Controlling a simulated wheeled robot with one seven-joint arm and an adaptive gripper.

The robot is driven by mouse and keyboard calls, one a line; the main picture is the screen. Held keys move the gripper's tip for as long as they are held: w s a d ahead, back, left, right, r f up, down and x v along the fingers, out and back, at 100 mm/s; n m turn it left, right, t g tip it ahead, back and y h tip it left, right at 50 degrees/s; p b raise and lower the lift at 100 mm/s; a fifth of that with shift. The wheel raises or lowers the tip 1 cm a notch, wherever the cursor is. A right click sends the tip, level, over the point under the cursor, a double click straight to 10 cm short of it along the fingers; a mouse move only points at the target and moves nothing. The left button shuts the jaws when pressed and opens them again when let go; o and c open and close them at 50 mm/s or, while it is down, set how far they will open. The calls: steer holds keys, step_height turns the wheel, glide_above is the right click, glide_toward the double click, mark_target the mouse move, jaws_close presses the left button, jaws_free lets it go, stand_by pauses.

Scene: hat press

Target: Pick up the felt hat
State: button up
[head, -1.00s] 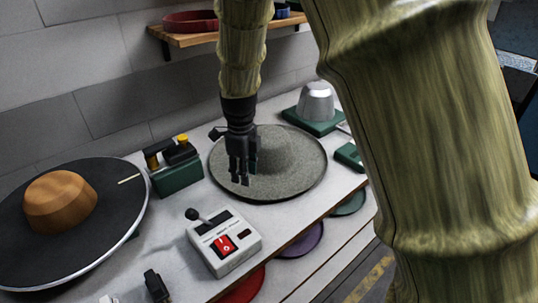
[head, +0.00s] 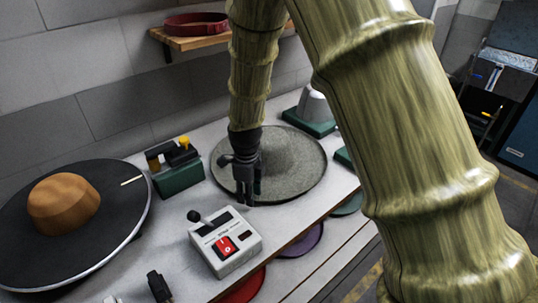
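The grey felt hat (head: 300,158), with a wide flat brim and a low rounded crown, lies on the white bench. My gripper (head: 247,198) points down over the front left part of its brim. The fingers hide part of the brim, and my forearm hides part of the far left side. The fingertips show close together in this view. I cannot tell whether they are open or shut, or whether they touch the felt.
A control box with a red switch (head: 226,246) and a lever stands in front of the gripper. A green device (head: 178,170) is at left, beside a round black plate (head: 100,247) bearing a wooden block (head: 63,202). A metal form on a green base (head: 310,127) stands behind.

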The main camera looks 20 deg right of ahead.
steer(key=shift+c, duration=0.2)
jaws_close()
step_height(320, 180, up, 10)
steer(key=b, duration=0.1)
steer(key=shift+b, duration=0.35)
stand_by(0.4)
stand_by(0.8)
